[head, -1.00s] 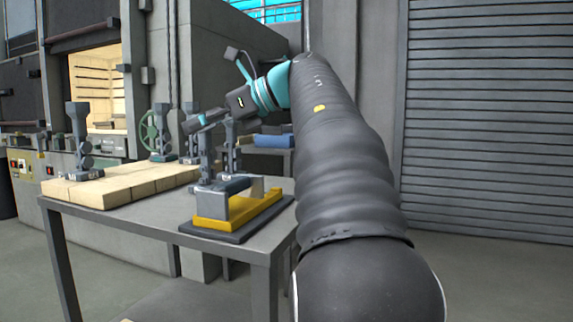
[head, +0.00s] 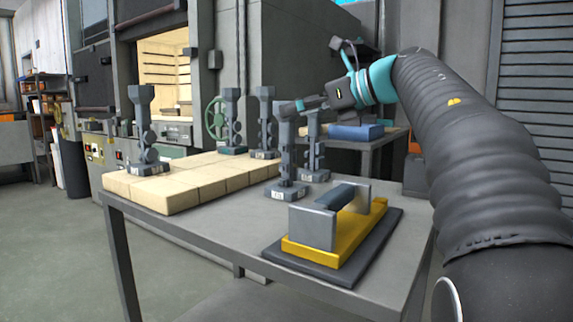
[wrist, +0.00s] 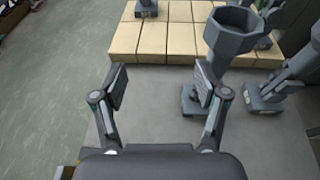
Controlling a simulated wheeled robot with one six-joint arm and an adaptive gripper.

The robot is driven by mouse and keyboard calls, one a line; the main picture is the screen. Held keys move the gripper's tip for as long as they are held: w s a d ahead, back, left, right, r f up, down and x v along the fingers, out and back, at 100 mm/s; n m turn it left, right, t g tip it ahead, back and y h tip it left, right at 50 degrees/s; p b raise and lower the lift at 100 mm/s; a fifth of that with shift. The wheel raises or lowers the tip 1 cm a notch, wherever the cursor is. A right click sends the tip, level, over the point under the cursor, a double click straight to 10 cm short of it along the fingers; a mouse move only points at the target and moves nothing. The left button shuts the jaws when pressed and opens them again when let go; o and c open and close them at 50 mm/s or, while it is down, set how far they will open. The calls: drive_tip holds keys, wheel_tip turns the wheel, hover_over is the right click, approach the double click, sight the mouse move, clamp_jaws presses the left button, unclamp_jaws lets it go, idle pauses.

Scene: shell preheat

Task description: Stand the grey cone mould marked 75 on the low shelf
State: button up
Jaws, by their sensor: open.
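Several grey moulds with flared tops and white base labels stand upright on the table. One (head: 287,165) is at the front on the bare grey top, with another (head: 314,145) behind it to the right. Others (head: 147,135) (head: 231,125) (head: 265,125) stand on or beside the cream bricks. The labels are too small for me to tell which is 75. My gripper (head: 303,104) is open near the front mould's top. In the wrist view the open jaws (wrist: 160,88) have nothing between them; a mould (wrist: 232,42) stands just beyond the right finger.
A yellow block with a grey handle (head: 335,235) lies on a dark pad at the table's right front. Cream bricks (head: 165,192) cover the left side. A grey surface (head: 245,300) shows low under the table. An open lit furnace (head: 163,75) is behind.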

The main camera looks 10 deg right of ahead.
drive_tip(key=w+a+m+t+y, duration=0.15)
drive_tip(key=w+a, duration=0.25)
drive_tip(key=a, duration=0.5)
drive_tip(key=w+a+t+h, duration=0.15)
drive_tip(key=w+a, duration=0.25)
drive_tip(key=a, duration=0.6)
drive_tip(key=m+h, duration=1.8)
drive_tip(key=h, duration=0.6)
approach(280, 158)
drive_tip(key=shift+n, duration=0.25)
drive_tip(key=x, duration=0.7)
drive_tip(key=shift+w+d+r, duration=0.15)
drive_tip(key=shift+d+r, duration=0.15)
drive_tip(key=shift+r, duration=0.1)
drive_tip(key=shift+f+x, duration=0.25)
drive_tip(key=shift+x, duration=1.1)
drive_tip(key=shift+f+x, duration=0.25)
drive_tip(key=shift+x, duration=1.05)
drive_tip(key=shift+a, duration=0.1)
clamp_jaws()
